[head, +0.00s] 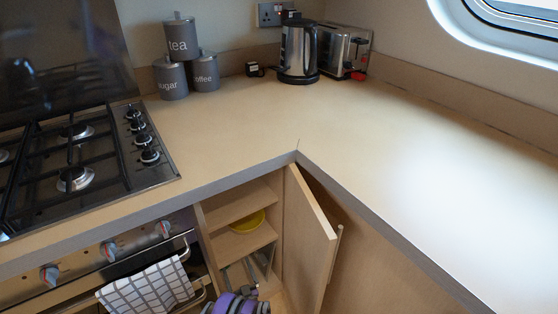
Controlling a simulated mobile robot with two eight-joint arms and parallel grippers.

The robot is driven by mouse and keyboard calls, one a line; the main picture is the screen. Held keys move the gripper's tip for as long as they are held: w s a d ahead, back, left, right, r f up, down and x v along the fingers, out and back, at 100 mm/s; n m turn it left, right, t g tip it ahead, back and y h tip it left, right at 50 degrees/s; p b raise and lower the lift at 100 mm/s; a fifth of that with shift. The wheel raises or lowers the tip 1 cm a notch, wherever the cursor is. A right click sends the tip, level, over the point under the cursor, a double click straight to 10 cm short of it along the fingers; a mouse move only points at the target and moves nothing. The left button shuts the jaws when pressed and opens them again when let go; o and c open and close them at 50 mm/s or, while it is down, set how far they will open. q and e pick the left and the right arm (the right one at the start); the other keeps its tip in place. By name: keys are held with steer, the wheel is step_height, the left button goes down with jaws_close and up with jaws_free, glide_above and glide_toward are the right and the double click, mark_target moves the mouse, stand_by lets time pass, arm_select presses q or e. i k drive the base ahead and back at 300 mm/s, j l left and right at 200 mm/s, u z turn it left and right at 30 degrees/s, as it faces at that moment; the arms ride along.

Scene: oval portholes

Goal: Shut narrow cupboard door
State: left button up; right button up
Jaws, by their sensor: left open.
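The narrow cupboard (205,229) is under the worktop, just right of the oven, and its front is open. Its pale wooden door (310,240) is hinged on the right and stands swung well out, with a bar handle (333,254) on its right-hand face. Inside are shelves with a yellow bowl (248,221) on one of them. My left gripper (238,302), purple and dark grey, is at the bottom edge in front of the cupboard opening, left of the door and apart from it. It is open, and partly cut off by the frame. My right gripper is not in view.
An oven with knobs, a rail and a checked towel (148,288) is left of the cupboard, below a gas hob (75,160). Canisters (180,60), a kettle (298,50) and a toaster (343,48) stand at the back.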

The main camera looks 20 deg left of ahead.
mark_target(312, 244)
steer(key=k+l, duration=0.55)
steer(key=l, duration=0.2)
steer(key=k+l, duration=0.6)
steer(key=l, duration=0.1)
